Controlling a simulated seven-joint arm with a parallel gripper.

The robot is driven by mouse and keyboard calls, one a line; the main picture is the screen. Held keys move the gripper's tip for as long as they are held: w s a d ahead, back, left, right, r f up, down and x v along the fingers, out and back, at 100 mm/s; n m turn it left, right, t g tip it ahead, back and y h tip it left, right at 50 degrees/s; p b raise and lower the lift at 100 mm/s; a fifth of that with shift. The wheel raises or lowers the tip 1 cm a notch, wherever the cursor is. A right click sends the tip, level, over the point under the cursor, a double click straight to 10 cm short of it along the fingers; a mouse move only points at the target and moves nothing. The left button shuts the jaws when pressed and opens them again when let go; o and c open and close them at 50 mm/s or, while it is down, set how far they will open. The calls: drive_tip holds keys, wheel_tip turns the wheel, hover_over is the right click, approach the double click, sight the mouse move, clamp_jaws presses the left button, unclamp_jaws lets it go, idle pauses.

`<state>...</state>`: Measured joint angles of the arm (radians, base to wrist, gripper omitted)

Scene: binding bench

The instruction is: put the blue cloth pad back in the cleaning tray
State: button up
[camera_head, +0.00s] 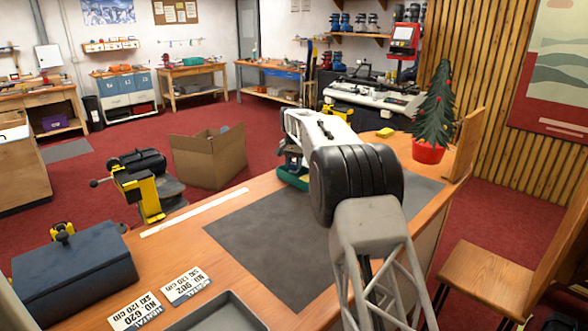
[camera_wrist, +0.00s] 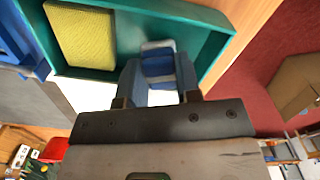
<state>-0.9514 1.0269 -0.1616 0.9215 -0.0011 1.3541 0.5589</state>
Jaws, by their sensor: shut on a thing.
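In the wrist view my gripper (camera_wrist: 159,88) is shut on the blue cloth pad (camera_wrist: 158,62), which shows between the two fingers with pale bands on it. The pad is over the inside of the teal cleaning tray (camera_wrist: 215,52), near one long wall; I cannot tell whether it touches the tray floor. A yellow textured pad (camera_wrist: 82,37) lies in the tray to the left. In the head view the teal tray (camera_head: 291,180) shows only in part at the bench's far edge, with my arm hiding the rest and the blue pad.
A dark grey mat (camera_head: 265,235) covers the bench middle. A blue box (camera_head: 75,275), label cards (camera_head: 185,286) and a grey tray (camera_head: 215,315) are near. A cardboard box (camera_head: 208,160) stands beyond the bench.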

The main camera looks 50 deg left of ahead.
sight(294, 164)
drive_tip(key=shift+f, duration=0.9)
drive_tip(key=shift+f, duration=0.1)
drive_tip(key=o, duration=1)
drive_tip(key=shift+c, duration=0.2)
wheel_tip(294, 164, up, 12)
idle(0.6)
